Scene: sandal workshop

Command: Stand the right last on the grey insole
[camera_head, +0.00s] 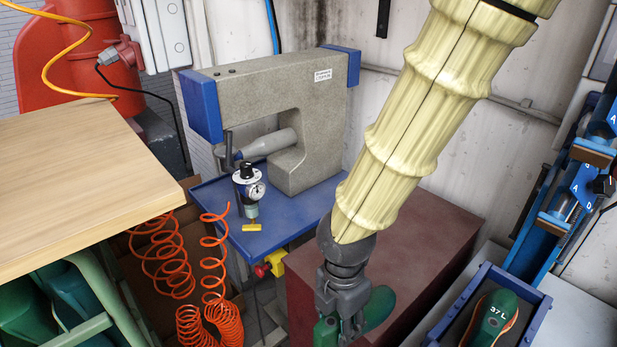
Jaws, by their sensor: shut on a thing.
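My gripper (342,318) is at the bottom middle, pointing down and shut on a green last (380,307). Part of the last shows on each side of the fingers, and the frame's lower edge cuts off the rest. No marking shows on it, and I cannot tell whether it touches the dark red surface behind it. Another green last (488,322), marked "37 L", is in the blue-rimmed tray (529,290) at the lower right, with an orange edge along its side. I cannot make out a grey insole.
A dark red block (430,225) has free room on top. Orange coiled hoses (212,322) hang below. A wooden worktop (80,170) fills the left. Blue machinery (560,215) stands at right.

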